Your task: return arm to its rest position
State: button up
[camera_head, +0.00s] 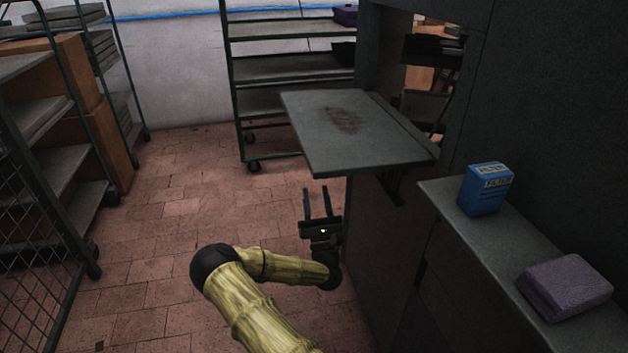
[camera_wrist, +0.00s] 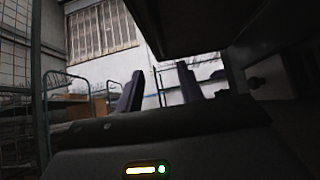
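My gripper (camera_head: 319,203) is at the end of my yellow-green arm, low over the brick floor and in front of the grey machine. Its two fingers stand apart with nothing between them. It is below and just left of the machine's fold-out shelf (camera_head: 310,125). In the wrist view my gripper (camera_wrist: 160,88) also shows two dark fingers spread apart and empty. The underside of the shelf (camera_wrist: 200,25) fills the top right of that view, close above the fingers.
Wheeled racks stand at the back (camera_head: 290,68) and left (camera_head: 40,165). The brick floor (camera_head: 180,220) left of my arm is clear.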

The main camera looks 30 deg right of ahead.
jog(key=shift+s+a+f, duration=0.1)
jog(key=shift+s+f, duration=0.15)
jog(key=shift+f, duration=0.05)
